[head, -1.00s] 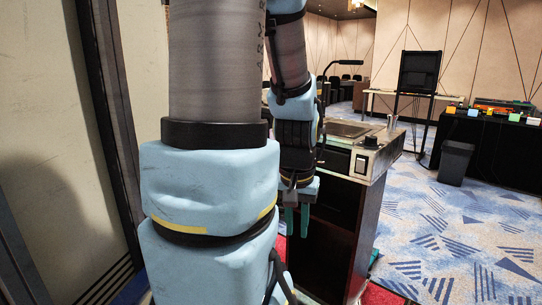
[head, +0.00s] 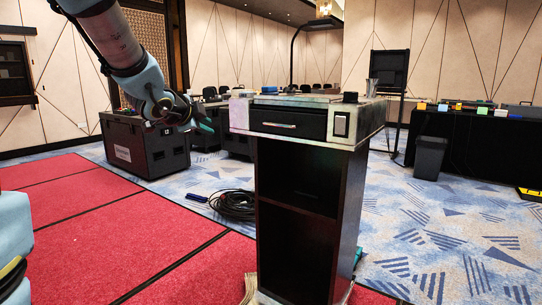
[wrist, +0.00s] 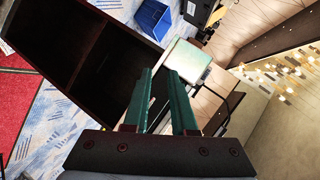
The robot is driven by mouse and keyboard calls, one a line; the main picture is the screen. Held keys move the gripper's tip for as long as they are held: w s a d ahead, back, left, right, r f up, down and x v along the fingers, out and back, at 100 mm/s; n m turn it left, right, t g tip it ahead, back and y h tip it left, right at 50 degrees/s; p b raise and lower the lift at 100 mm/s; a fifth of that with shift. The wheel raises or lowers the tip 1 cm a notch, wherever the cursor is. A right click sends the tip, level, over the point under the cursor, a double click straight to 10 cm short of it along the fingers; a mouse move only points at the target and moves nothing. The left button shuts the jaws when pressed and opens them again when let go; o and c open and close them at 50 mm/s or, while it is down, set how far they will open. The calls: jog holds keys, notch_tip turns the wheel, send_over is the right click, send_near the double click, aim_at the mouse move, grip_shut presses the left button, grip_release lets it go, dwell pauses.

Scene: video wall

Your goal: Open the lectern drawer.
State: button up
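The lectern (head: 305,205) stands in the middle of the head view, with a dark lower cabinet and a pale top. Its drawer (head: 312,124) has a black front under the top and looks shut. A small shiny handle (head: 279,125) is on the drawer front. My gripper (head: 206,124) is to the left of the lectern, at about drawer height and apart from the handle. In the wrist view its green fingers (wrist: 160,80) are apart with nothing held between them. The lectern's dark body (wrist: 85,45) fills the upper left there.
A black road case (head: 145,145) stands at the left on the blue carpet. A coiled cable (head: 232,204) lies left of the lectern. Red floor panels (head: 120,215) cover the left. A bin (head: 430,157) and a black-draped table (head: 485,150) are at the right.

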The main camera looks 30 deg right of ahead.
aim_at(273, 124)
jog(key=s+d+m+g+h+b, duration=0.3)
jog(key=s+d+m+h+b, duration=0.2)
jog(key=d+m, duration=0.5)
jog(key=shift+n, duration=0.6)
jog(key=x, duration=0.7)
jog(key=r+x, duration=0.1)
jog(key=x, duration=0.2)
jog(key=shift+d+f, duration=0.1)
jog(key=shift+d, duration=0.25)
jog(key=shift+w+d, duration=0.35)
jog(key=shift+d, duration=0.25)
jog(key=shift+f, duration=0.1)
jog(key=shift+c, duration=0.2)
jog(key=shift+s, duration=0.1)
grip_shut()
